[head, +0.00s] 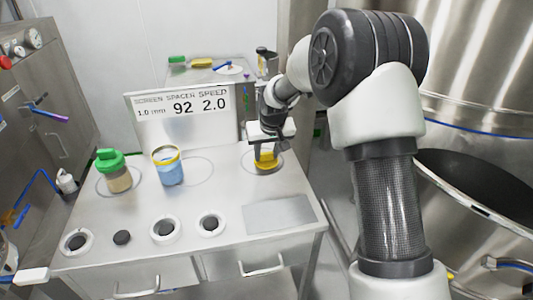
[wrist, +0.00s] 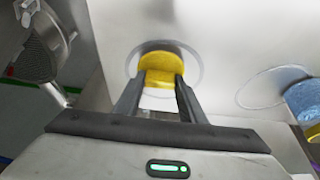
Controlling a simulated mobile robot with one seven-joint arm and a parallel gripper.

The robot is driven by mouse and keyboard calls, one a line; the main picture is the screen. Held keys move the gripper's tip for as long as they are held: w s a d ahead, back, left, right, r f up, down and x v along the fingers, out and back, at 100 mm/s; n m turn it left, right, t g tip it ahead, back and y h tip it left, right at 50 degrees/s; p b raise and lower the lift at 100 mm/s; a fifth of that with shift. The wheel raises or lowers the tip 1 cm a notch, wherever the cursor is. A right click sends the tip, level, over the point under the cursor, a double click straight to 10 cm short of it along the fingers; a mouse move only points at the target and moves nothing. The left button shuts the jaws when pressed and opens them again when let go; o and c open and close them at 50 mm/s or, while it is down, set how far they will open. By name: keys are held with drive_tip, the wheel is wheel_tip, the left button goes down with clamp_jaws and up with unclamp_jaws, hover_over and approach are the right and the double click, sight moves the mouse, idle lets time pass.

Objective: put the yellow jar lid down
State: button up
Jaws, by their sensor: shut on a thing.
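The yellow jar lid (head: 265,160) is at the right end of the steel bench, over a round marked spot. My gripper (head: 264,150) comes down on it from above. In the wrist view the two fingers of my gripper (wrist: 161,85) are shut on the near part of the yellow lid (wrist: 160,65). A ring outline on the bench surrounds the lid. I cannot tell whether the lid touches the bench or hangs just above it. A jar with blue contents and a yellow rim (head: 168,167) stands on the bench to the left.
A green-lidded jar (head: 114,170) stands at the bench's left. Several round fittings (head: 164,230) and a flat grey plate (head: 278,214) lie along the front. A sign panel (head: 182,118) stands at the back. An empty ring (head: 196,171) lies between the blue jar and the lid.

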drive_tip(key=shift+f, duration=0.25)
drive_tip(key=o, duration=1)
drive_tip(key=shift+r, duration=0.1)
